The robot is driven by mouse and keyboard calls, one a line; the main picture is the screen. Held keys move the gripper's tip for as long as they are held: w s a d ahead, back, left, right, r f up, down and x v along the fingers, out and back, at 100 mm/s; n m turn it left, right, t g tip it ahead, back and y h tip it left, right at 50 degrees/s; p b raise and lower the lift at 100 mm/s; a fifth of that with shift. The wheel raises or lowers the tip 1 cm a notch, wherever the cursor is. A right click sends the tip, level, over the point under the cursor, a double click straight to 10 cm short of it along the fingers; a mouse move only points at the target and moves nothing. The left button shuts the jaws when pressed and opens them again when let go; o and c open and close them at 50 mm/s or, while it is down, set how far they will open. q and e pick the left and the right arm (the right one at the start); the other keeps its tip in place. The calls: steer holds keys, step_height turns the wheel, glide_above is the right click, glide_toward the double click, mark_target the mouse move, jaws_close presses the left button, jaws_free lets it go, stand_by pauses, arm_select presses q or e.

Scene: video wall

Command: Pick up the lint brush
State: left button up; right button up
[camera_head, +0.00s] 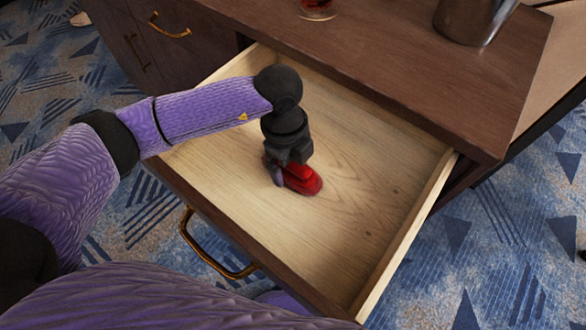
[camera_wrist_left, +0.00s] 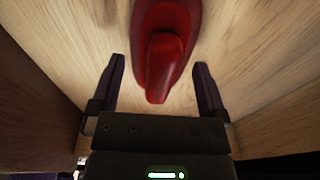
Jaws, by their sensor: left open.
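A red lint brush (camera_head: 302,180) lies on the wooden floor of an open drawer (camera_head: 365,195). In the left wrist view the brush (camera_wrist_left: 165,65) runs from the top edge down to between the two fingers, with its narrower handle end nearest me. My left gripper (camera_head: 274,172) reaches down into the drawer over the brush and hides part of it. In the left wrist view my left gripper (camera_wrist_left: 160,80) is open, one finger on each side of the handle, with gaps to both fingers. My right gripper is in neither view.
The drawer walls surround my left gripper; the right wall (camera_head: 405,235) stands apart from it. The dark cabinet top (camera_head: 400,60) overhangs the drawer's back and holds a metal vessel (camera_head: 472,18) and a glass (camera_head: 318,8). The rest of the drawer is empty.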

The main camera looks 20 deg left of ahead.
arm_select(q)
steer(key=shift+r, duration=0.1)
steer(key=shift+c, duration=0.2)
jaws_close()
step_height(320, 180, up, 10)
steer(key=p, duration=0.5)
steer(key=shift+f, duration=0.2)
steer(key=shift+r, duration=0.25)
